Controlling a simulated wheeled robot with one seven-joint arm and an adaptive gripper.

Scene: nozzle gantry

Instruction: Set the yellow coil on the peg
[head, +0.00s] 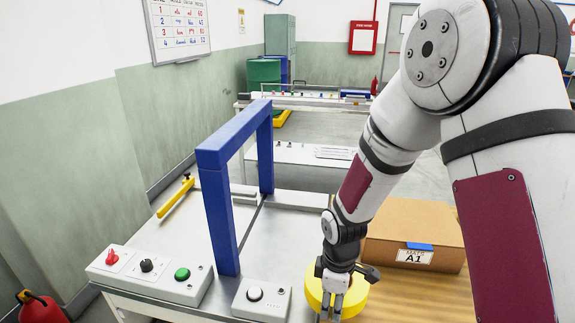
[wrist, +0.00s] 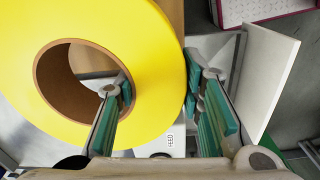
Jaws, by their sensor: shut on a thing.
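The yellow coil (head: 354,301) is at the bottom centre of the head view, held by my gripper (head: 331,308). In the wrist view the coil (wrist: 165,45) fills the upper left and shows a brown round core. My gripper (wrist: 158,88) is shut across the coil's ring, with one green-padded finger in the core hole and the other outside the rim. The coil's underside is hidden, so I cannot tell how far it is above what lies below. I cannot make out a peg in either view.
A blue gantry frame (head: 221,218) stands on the grey table, left of my gripper. A control box (head: 150,275) with red, black and green controls and a smaller single-button box (head: 262,300) stand at the front. A cardboard box (head: 412,230) sits right on a wooden surface (head: 420,299).

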